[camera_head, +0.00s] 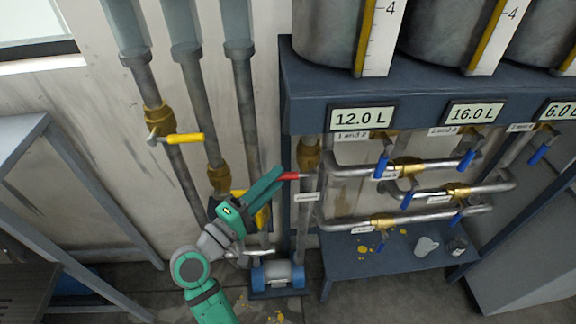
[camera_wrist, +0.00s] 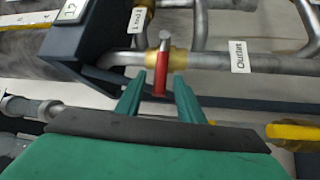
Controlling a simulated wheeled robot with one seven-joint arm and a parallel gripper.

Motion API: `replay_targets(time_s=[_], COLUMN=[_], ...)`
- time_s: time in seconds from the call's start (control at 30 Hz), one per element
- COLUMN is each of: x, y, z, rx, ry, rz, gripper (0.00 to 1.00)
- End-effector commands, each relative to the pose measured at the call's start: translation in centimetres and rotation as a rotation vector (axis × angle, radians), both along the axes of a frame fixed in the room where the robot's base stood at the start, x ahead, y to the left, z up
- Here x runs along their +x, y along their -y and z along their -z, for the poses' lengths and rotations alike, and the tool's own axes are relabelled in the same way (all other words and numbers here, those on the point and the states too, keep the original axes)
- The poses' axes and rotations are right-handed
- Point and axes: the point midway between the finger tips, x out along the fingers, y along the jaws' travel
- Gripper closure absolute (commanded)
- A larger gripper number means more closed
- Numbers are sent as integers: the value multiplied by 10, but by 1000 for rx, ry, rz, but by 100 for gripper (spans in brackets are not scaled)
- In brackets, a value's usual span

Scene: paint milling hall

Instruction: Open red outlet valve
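The red outlet valve has a brass body (camera_head: 308,156) on a vertical grey pipe labelled "Outlet". Its red handle (camera_head: 290,176) points left, across the pipe. In the wrist view the red handle (camera_wrist: 160,80) also lies crosswise to the pipe, beside the "Outlet" label (camera_wrist: 239,56). My gripper (camera_head: 276,180) is at the handle's free end. In the wrist view my gripper (camera_wrist: 157,92) is open, with one green finger on each side of the handle and visible gaps. The head view hides part of the handle's end behind a finger.
Yellow-handled valves (camera_head: 184,138) sit on pipes to the left. Blue-handled valves (camera_head: 466,159) sit on branching pipes to the right, under tanks with displays (camera_head: 363,118). A pump (camera_head: 278,275) stands below. A low blue table (camera_head: 345,262) holds a mug (camera_head: 426,246).

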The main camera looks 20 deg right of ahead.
Motion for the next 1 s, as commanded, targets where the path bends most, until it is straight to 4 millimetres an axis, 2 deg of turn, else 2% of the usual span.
replay_targets(time_s=[0.2, 0.5, 0.77, 0.8, 0.93, 1.0], x=[17, 26, 28, 28, 29, 29], y=[33, 59, 58, 56, 53, 52], z=[-5, -8, -8, -8, -8, -8], rx=[-1, 1, 0, 1, 0, 1], ry=[1, 0, -1, 0, -1, 0], rz=[1, 10, 5, 3, -2, -4], gripper=[65, 65, 65, 70, 100, 100])
